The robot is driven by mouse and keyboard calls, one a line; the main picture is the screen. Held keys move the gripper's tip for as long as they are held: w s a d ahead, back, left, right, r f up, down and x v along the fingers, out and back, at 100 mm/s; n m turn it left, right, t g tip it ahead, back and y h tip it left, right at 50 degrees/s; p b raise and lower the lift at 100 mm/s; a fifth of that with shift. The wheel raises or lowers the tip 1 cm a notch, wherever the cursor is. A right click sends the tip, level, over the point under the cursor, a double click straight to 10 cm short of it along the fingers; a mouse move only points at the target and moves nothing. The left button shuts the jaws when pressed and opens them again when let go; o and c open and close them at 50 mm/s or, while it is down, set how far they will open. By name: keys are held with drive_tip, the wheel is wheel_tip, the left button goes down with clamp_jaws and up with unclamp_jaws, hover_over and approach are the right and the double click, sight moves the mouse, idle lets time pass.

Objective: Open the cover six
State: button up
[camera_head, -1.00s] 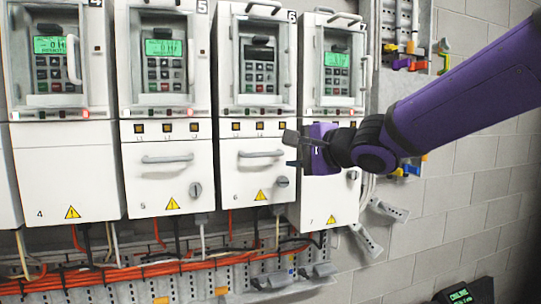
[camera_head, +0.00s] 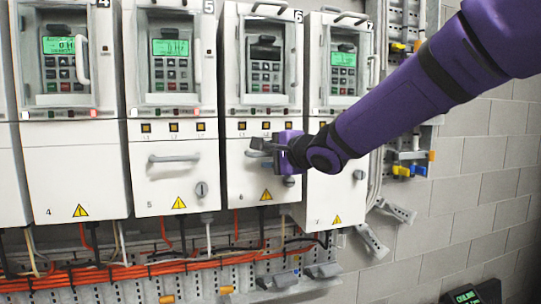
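Cover six (camera_head: 247,185) is the white lower panel of the third drive from the left, marked 6. It looks closed, flush with the drive (camera_head: 262,62) above it. Its grey horizontal handle is mostly hidden behind my gripper. A round lock knob (camera_head: 290,182) shows at its lower right, partly behind the gripper. My gripper (camera_head: 258,153) is purple with dark fingers and is in front of the handle, pointing left. I cannot tell whether the fingers touch the handle or how far apart they are.
Cover five (camera_head: 174,190) with its handle (camera_head: 174,158) is at the left, and cover seven (camera_head: 335,195) is at the right, behind my arm. Orange cables (camera_head: 130,263) run below the covers. A block wall (camera_head: 460,190) is at the right.

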clamp_jaws()
wheel_tip(320, 180, down, 16)
idle(0.6)
unclamp_jaws()
drive_tip(key=v, duration=1.1)
drive_tip(key=shift+w, duration=0.1)
